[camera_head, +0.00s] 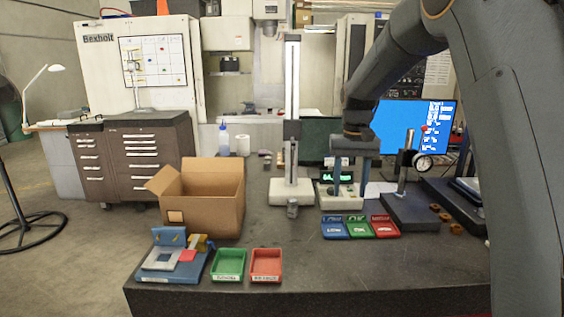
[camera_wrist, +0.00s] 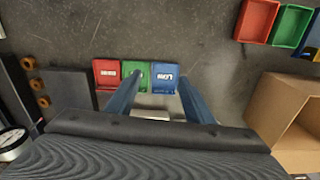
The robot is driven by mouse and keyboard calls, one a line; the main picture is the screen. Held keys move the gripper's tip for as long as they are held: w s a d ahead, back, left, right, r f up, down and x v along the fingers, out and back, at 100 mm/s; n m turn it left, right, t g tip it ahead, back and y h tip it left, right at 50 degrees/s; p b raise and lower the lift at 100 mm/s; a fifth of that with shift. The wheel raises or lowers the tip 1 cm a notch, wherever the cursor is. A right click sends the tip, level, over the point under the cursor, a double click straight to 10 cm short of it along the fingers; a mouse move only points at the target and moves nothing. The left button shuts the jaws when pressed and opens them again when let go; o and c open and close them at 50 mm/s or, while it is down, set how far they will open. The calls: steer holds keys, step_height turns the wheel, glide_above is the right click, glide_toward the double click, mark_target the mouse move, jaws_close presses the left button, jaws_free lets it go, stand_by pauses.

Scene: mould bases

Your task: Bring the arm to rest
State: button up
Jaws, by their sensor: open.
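My gripper (camera_head: 349,190) hangs below my dark grey arm in the head view, over the back middle of the dark table. Its two blue fingers point down. In the wrist view the fingers of my gripper (camera_wrist: 160,92) stand wide apart with nothing held between them. Ahead of the fingertips lie the blue LOW tray (camera_wrist: 165,78), a green tray (camera_wrist: 136,82) and a red tray (camera_wrist: 106,74). In the head view, the blue tray (camera_head: 334,231), green OK tray (camera_head: 359,229) and red tray (camera_head: 384,228) sit in front of my gripper.
A display unit (camera_head: 341,197) stands close to my gripper. A dial gauge stand (camera_head: 406,205) is right of it, a tall white-based column (camera_head: 291,190) left. An open cardboard box (camera_head: 212,205), a green bin (camera_head: 228,265) and a red bin (camera_head: 266,265) occupy the left. The front middle is clear.

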steer(key=s+f+b, duration=0.3)
steer(key=s+f, duration=0.7)
steer(key=s, duration=0.4)
steer(key=s+f+b, duration=0.4)
steer(key=s+f, duration=0.5)
steer(key=s, duration=0.5)
steer(key=shift+s+d+f+n+t, duration=0.15)
steer(key=shift+s+f+n+t, duration=0.15)
steer(key=shift+f+n+t, duration=0.1)
